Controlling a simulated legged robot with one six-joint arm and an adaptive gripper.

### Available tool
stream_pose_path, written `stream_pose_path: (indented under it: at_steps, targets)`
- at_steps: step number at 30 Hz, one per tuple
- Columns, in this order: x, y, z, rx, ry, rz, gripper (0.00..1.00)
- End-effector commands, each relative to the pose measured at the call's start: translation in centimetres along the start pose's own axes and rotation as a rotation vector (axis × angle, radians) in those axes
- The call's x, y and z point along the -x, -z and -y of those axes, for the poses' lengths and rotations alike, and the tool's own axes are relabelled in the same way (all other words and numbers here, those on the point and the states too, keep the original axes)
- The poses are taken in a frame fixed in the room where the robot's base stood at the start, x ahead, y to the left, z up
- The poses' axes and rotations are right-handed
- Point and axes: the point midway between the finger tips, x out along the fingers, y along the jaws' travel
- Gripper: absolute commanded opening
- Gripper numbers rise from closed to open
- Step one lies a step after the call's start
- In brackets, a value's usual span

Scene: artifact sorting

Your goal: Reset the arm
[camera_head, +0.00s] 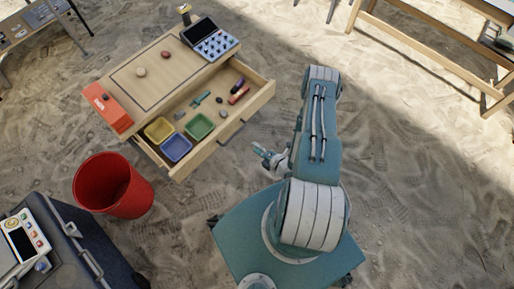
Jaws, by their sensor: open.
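My gripper (264,155) is open and empty. It sits just left of my folded arm, over the sandy floor and to the right of the wooden table's open drawer. It touches nothing that I can see. My arm is folded above my teal base, and part of the gripper's wrist is hidden behind the arm link.
The wooden table (128,77) has an open drawer (262,92) holding yellow (158,130), blue (176,147) and green (199,126) trays and several small objects. A red bucket (128,203) and a dark case (85,245) stand lower left. A bench (440,60) is upper right.

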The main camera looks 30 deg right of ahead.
Motion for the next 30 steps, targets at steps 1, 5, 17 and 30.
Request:
stream_pose_path:
  at_steps: [1,5,17,30]
  targets:
    - [0.0,0.0,0.0,0.0,0.0,0.0,0.51]
    - [0.0,0.0,0.0,0.0,0.0,0.0,0.51]
    - [-3.1,-4.0,-3.8,-0.008,0.123,-0.016,0.51]
    - [-7.4,-10.6,-15.7,-0.131,0.39,0.12,0.51]
